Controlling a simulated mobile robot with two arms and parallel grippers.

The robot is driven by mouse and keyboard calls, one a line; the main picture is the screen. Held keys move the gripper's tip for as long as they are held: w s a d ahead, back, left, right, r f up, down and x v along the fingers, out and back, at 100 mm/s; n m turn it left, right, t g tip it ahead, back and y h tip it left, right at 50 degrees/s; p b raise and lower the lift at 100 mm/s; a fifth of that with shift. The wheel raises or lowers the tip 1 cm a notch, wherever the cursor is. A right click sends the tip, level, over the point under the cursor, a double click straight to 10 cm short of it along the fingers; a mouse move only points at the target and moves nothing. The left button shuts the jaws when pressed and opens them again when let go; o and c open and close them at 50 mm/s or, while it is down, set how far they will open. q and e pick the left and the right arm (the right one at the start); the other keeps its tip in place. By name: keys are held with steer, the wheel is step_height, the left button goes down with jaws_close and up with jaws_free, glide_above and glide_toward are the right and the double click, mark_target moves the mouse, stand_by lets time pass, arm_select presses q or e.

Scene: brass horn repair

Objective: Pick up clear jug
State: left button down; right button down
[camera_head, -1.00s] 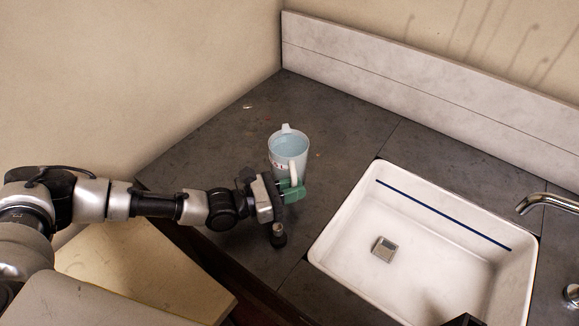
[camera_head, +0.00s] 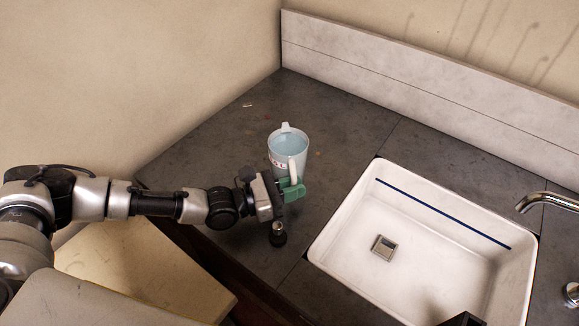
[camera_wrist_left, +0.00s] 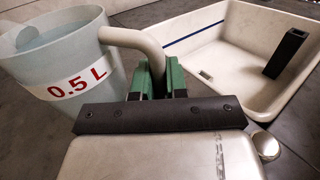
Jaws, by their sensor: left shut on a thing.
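The clear jug (camera_head: 289,148) stands upright on the dark counter, its handle facing my left arm and its spout facing the back. It also shows in the left wrist view (camera_wrist_left: 62,62), with a red "0.5 L" label. My left gripper (camera_head: 292,188) is at the near side of the jug, its green fingers shut on the jug's handle. In the left wrist view the gripper (camera_wrist_left: 160,82) closes around the lower end of the pale handle. Whether the jug's base touches the counter is hard to tell.
The counter (camera_head: 345,110) behind the jug is clear.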

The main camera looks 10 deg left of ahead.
arm_select(q)
steer(key=shift+w+r, duration=0.1)
steer(key=shift+r, duration=0.2)
